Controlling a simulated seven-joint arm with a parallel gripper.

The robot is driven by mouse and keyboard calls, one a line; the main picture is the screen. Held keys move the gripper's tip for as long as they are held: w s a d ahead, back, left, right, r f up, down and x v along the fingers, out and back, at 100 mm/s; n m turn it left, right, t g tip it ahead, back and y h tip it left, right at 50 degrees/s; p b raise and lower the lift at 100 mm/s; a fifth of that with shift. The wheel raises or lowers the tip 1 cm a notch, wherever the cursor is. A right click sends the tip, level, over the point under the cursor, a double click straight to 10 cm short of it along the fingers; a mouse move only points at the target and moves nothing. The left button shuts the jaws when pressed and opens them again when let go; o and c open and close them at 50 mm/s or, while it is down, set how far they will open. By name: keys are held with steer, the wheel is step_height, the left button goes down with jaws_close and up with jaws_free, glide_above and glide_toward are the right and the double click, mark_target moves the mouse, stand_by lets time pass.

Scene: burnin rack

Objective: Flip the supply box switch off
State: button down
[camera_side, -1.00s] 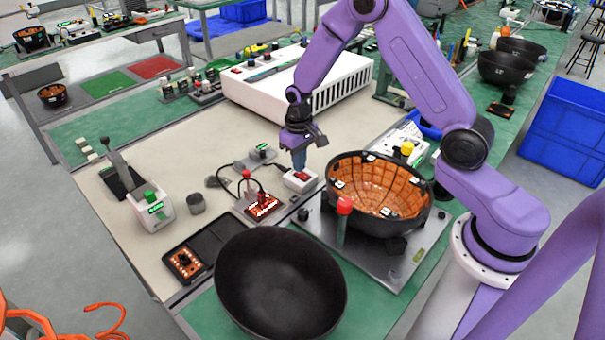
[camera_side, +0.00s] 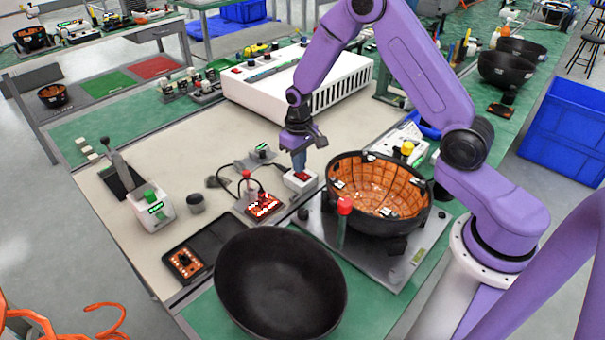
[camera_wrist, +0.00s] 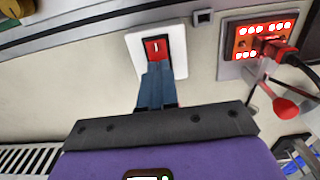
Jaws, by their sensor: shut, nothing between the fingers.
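The supply box (camera_side: 301,180) is a small white block on the beige bench top, with a red rocker switch (camera_wrist: 157,46) on its upper face. A white mark shows on the red rocker in the wrist view. My gripper (camera_side: 300,168) points down over the box, its blue fingers shut and empty. In the wrist view the fingertips (camera_wrist: 160,66) lie at the near edge of the red switch and cover part of it. I cannot tell whether they touch it. A small board with lit lamps (camera_side: 264,206) lies to the left, and its lamps also glow in the wrist view (camera_wrist: 262,38).
A black bowl lined with orange boards (camera_side: 418,222) stands on a grey plate right of the box. A red-topped post (camera_side: 344,206) rises in front of it. A large empty black bowl (camera_side: 280,285) is nearer. A white vented unit (camera_side: 340,85) stands behind. Cables run beside the lit board.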

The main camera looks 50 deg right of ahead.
steer(key=shift+r, duration=3.2)
steer(key=shift+s+a+r, duration=0.1)
steer(key=s+a+r+n, duration=0.3)
steer(key=s, duration=0.5)
steer(key=s+a+r+n, duration=0.3)
steer(key=s+r, duration=0.1)
steer(key=s, duration=0.3)
steer(key=s+a+r+n, duration=0.3)
steer(key=s, duration=0.5)
steer(key=s+d+n, duration=0.3)
steer(key=s, duration=0.6)
steer(key=shift+s+d+r+n, duration=0.2)
steer(key=shift+s+r+n, duration=0.1)
steer(key=shift+r, duration=0.15)
steer(key=shift+w, duration=0.2)
